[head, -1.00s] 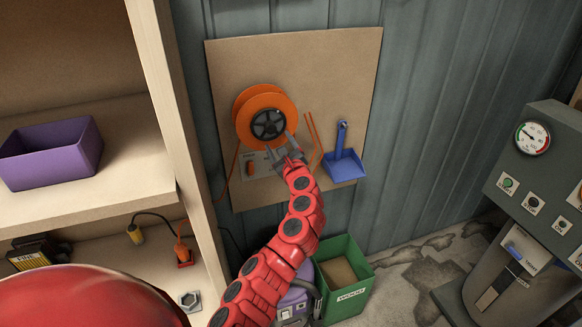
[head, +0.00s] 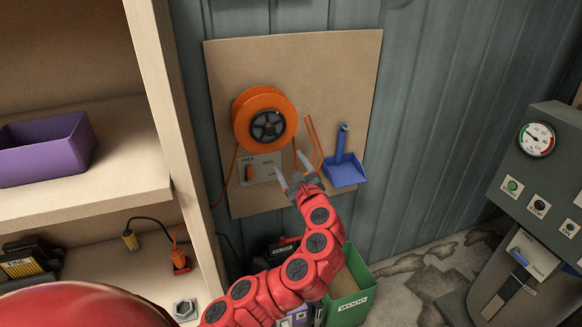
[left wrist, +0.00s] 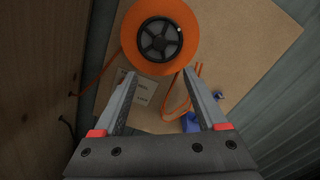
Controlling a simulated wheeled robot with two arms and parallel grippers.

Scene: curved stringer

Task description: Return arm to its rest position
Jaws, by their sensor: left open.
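My left gripper (head: 291,168) is open and empty in the head view, at the end of my red segmented arm. It is just below the orange cord reel (head: 264,118) on the brown wall board (head: 225,60), apart from the reel. In the left wrist view, the two open fingers (left wrist: 158,82) point toward the reel (left wrist: 159,38), with nothing between them. My right gripper is in neither view.
A blue dustpan (head: 343,170) hangs right of the reel. A green bin (head: 352,292) stands on the floor below. A wooden shelf (head: 90,203) with a purple box (head: 45,150) is at the left. A grey machine with a gauge (head: 536,138) stands at the right.

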